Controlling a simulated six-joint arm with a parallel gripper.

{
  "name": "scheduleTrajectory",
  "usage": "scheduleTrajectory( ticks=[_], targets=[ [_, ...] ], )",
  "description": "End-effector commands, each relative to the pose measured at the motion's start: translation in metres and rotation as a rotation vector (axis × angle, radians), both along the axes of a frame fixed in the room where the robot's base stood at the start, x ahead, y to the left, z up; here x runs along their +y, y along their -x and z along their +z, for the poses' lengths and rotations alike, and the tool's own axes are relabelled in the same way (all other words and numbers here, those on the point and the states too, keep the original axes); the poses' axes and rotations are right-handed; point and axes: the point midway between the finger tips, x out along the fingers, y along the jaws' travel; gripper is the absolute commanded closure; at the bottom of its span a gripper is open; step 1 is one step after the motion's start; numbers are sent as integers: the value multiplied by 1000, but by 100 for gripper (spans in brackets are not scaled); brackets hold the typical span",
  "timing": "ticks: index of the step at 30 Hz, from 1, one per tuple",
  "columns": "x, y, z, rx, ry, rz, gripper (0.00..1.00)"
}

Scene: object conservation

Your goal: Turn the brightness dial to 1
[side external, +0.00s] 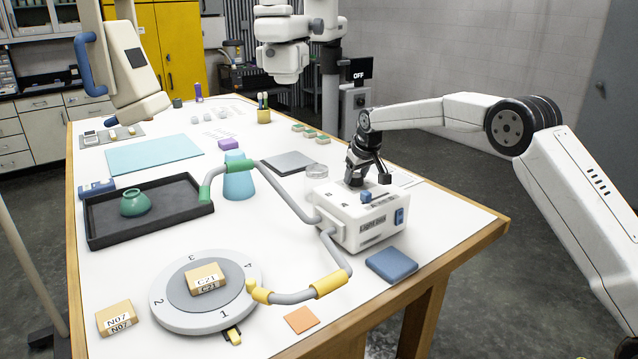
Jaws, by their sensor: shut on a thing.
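The light box (350,238) is a white box with a printed label on its front, near the right side of the table. A blue switch (399,215) is on its front right, and a small blue block-like part (365,197) is on its top. My gripper (367,180) points down at the rear of the box top, its dark fingers shut on what appears to be the brightness dial. The fingers hide the dial, so its setting cannot be read.
Two grey hoses (285,190) with coloured cuffs run from the box across the table. A numbered turntable (190,318) holds a C21 block (205,278). A blue pad (391,265) lies before the box.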

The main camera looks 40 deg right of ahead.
Motion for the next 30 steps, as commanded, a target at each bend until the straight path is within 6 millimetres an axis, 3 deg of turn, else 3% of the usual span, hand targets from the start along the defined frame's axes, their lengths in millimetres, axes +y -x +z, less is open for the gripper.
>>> scheduleTrajectory(
  ticks=[30],
  targets=[
    [-4,0,-1,1,-1,753,99]
  ],
)
